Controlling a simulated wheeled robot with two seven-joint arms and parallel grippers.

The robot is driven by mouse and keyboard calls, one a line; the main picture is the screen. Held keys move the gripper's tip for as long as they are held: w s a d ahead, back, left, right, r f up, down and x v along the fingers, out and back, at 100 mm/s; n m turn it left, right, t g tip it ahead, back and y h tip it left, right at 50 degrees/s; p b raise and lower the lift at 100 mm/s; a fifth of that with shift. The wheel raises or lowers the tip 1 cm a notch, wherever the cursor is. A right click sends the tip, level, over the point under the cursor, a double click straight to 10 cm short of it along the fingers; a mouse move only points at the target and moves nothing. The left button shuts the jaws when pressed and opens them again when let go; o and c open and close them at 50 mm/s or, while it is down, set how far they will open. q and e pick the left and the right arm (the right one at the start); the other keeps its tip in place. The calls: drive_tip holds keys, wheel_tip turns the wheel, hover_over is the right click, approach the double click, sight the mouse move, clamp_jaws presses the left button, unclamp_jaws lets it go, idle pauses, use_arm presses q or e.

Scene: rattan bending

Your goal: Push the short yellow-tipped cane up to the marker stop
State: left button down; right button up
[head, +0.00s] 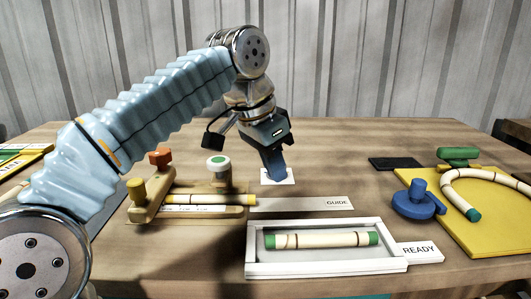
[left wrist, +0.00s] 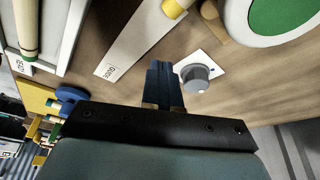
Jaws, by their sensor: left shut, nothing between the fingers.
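The short yellow-tipped cane (head: 210,199) lies flat, left to right, on a low wooden fixture. Its yellow right end meets the white GUIDE strip (head: 300,204); a yellow tip (left wrist: 176,8) also shows at the top of the left wrist view. A wooden block (head: 151,195) with yellow and orange knobs stands at the cane's left end. I cannot tell for sure which part is the marker stop. My left gripper (head: 277,180) is shut and empty, pointing down over a small white card behind the strip, apart from the cane. My right gripper is not in view.
A white-topped post with a green disc (head: 218,164) stands behind the cane. A white tray (head: 326,268) in front holds a green-tipped cane (head: 320,240). A yellow board (head: 480,235) with a bent cane and a blue clamp (head: 415,201) are at right. A grey knob (left wrist: 196,77) stands beside my fingers.

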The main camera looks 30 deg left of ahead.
use_arm(q)
drive_tip(key=shift+x, duration=1.15)
drive_tip(key=s, duration=0.1)
drive_tip(key=a, duration=0.1)
drive_tip(key=s, duration=0.1)
drive_tip(key=shift+s+a+r, duration=0.2)
drive_tip(key=shift+s+r, duration=0.1)
drive_tip(key=shift+s, duration=0.1)
drive_tip(key=shift+s+a+b, duration=0.3)
drive_tip(key=shift+s, duration=0.2)
